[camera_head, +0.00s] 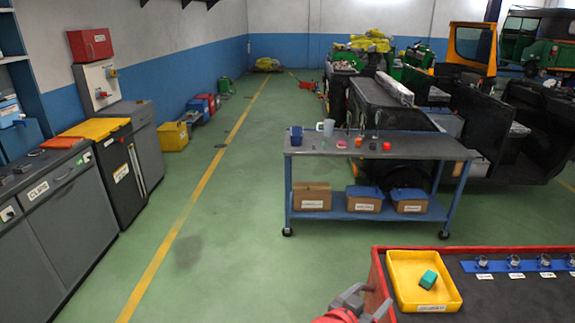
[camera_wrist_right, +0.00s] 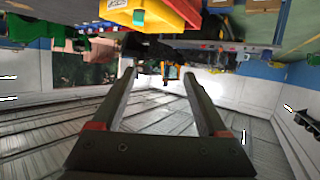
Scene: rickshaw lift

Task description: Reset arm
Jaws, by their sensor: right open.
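My right gripper (camera_head: 362,302) shows at the bottom of the head view, left of a red workbench. Its two grey fingers are apart with nothing between them. In the right wrist view the gripper (camera_wrist_right: 160,85) is also open and empty, its fingers pointing into the room. My left gripper is not in the head view.
The red workbench (camera_head: 383,285) at bottom right bears a yellow tray (camera_head: 450,300) holding a green block (camera_head: 428,279). A grey-topped trolley (camera_head: 440,150) stands beyond it. Cabinets (camera_head: 70,225) line the left. Green floor (camera_head: 230,250) between them is clear.

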